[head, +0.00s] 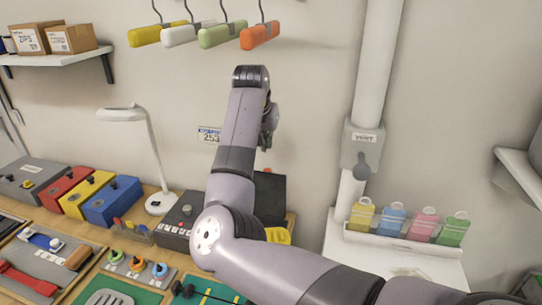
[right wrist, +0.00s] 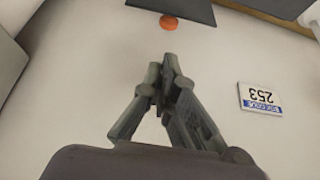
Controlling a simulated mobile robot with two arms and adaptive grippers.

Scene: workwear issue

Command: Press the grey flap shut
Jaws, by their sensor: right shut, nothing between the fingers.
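The dark grey flap (head: 271,198) stands raised at the back of the bench, partly hidden behind my right arm in the head view. A small orange tab sits at its top edge. In the right wrist view the flap (right wrist: 172,8) shows at the top, with the round orange tab (right wrist: 168,22) at its edge. My right gripper (head: 266,143) is above the flap, near the wall, pointing down. Its fingers (right wrist: 168,62) are together, empty and apart from the flap. My left gripper is not in view.
A yellow item (head: 278,236) lies before the flap. A dark box with a knob (head: 178,225) and a white lamp (head: 150,160) stand left of it. Coloured handles (head: 260,36) hang above. A pipe (head: 370,100) rises at right. The wall carries a 253 sign (head: 209,135).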

